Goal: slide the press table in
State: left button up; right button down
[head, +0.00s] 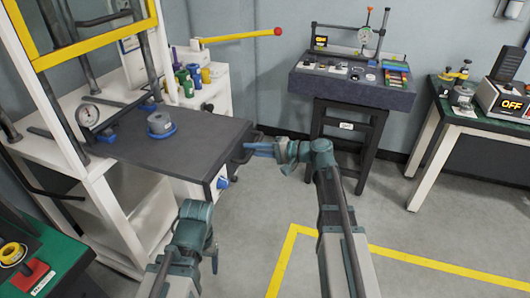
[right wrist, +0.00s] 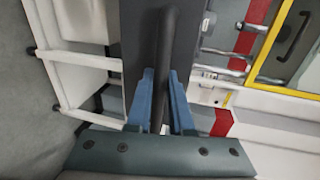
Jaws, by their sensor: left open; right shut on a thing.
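The press table (head: 185,147) is a dark flat board pulled out of the white press frame (head: 100,215) at the left of the head view. A grey cylinder with a blue base (head: 160,125) stands on it. A dark bar handle (right wrist: 161,70) is at the table's right front end. My right gripper (head: 258,150) has its blue fingers shut on this handle; the fingers (right wrist: 161,100) lie on both sides of the bar in the right wrist view. My left gripper (head: 195,215) is open and empty, low in front of the table; its fingertips are hard to see.
A yellow lever (head: 238,36) with a red knob reaches out above the table. A dark bench (head: 352,88) with small parts stands at the back, and a green-topped table (head: 490,108) at the right. A green surface (head: 55,255) is at lower left. The floor at centre is free.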

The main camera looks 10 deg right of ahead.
aim_at(192, 127)
jog(key=r+x, duration=0.3)
jog(key=x, duration=1.4)
jog(key=a+r+x, duration=0.1)
jog(key=r+x, duration=0.3)
jog(key=x, duration=1.4)
jog(key=shift+w, duration=0.4)
jog(key=shift+a, duration=0.1)
jog(key=c, duration=0.9)
grip_release()
jog(key=shift+w+a, duration=0.1)
jog(key=shift+a, duration=0.05)
jog(key=shift+o, duration=0.5)
jog(key=p+v, duration=0.2)
jog(key=v, duration=1.2)
jog(key=shift+p, duration=0.4)
